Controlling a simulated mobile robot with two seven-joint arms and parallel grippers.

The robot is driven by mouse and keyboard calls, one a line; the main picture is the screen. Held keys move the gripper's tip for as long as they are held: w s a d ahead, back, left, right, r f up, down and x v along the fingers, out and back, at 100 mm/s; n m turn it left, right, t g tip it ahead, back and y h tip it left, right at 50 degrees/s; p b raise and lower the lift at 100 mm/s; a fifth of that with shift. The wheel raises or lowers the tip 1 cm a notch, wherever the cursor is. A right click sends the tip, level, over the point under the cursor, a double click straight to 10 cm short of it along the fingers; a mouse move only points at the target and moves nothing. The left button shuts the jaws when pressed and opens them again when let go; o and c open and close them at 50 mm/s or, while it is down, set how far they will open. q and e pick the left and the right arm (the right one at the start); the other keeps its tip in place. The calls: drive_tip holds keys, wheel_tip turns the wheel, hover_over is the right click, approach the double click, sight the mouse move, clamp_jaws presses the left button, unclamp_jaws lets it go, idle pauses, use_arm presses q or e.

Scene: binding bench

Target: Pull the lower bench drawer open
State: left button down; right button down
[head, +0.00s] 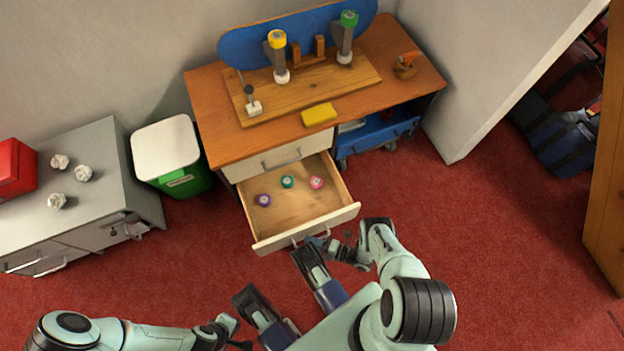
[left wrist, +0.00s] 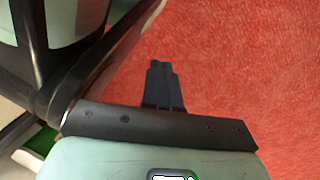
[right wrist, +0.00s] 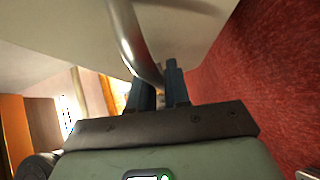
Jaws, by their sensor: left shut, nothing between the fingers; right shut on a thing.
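The lower bench drawer (head: 305,206) stands pulled well out under the bench, its inside open to view. Its front carries a metal bar handle (head: 308,236). My right gripper (head: 322,241) is at this handle and shut on it. In the right wrist view the curved handle bar (right wrist: 128,38) runs down between the dark fingers (right wrist: 162,88) of that gripper. My left gripper (head: 240,343) is low in the head view, away from the drawer. In the left wrist view its fingers (left wrist: 163,85) are shut and empty above the red floor.
Purple (head: 263,200), teal (head: 287,182) and pink (head: 316,183) round items lie in the drawer. The upper drawer (head: 262,164) is closed. A green bin (head: 185,183) and grey cabinet (head: 75,185) stand left; a blue cart (head: 375,135) is under the bench.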

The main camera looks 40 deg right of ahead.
drive_tip(key=c, duration=1.2)
unclamp_jaws()
